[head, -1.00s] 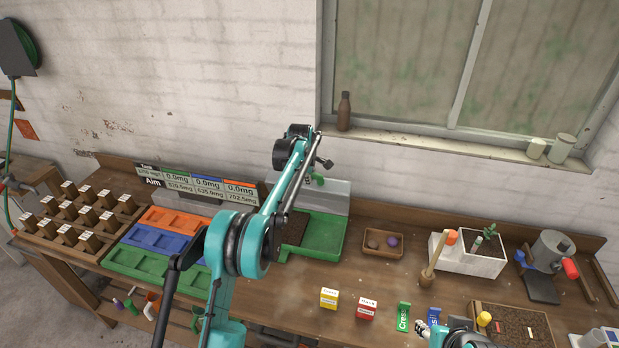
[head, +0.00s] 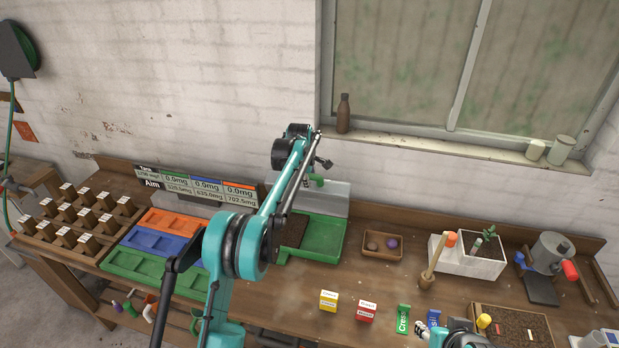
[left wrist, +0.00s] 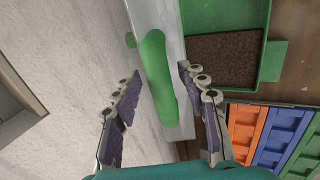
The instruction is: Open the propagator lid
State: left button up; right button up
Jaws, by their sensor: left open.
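The propagator is a green tray (head: 325,240) with dark soil in its left part, on the bench left of centre; it also shows in the left wrist view (left wrist: 262,78). Its pale clear lid (head: 338,199) stands raised, roughly upright, at the tray's back edge. My left gripper (head: 320,166) is beside the top of the lid. In the left wrist view my left gripper (left wrist: 158,76) is open, with one finger on each side of the lid's green handle (left wrist: 157,80); contact cannot be told. My right gripper (head: 424,328) is low at the right, small and partly cut off.
Orange, blue and green trays (head: 160,240) and a rack of labelled blocks (head: 78,217) stand left of the propagator. A small wooden bowl (head: 382,245) is to its right. Seed boxes (head: 328,300) stand in front. A brick wall and window rise behind.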

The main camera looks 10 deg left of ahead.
pick_arm(q)
jog(key=v, duration=1.1)
jog(key=shift+r, duration=0.2)
jog(key=shift+s, duration=0.15)
jog(key=s+d+f+m+b, duration=0.15)
jog(key=s+m+b, duration=0.3)
jog(key=s, duration=0.55)
jog(key=s+f+m+b, duration=0.3)
jog(key=s+m+b, duration=0.15)
jog(key=s, duration=0.65)
jog(key=s+f+m+t+b, duration=0.2)
jog(key=s+f+m+b, duration=0.6)
jog(key=s+f, duration=1.2)
jog(key=s+b, duration=0.1)
jog(key=s, duration=0.2)
jog(key=shift+f+m+b, duration=0.3)
jog(key=shift+f, duration=0.05)
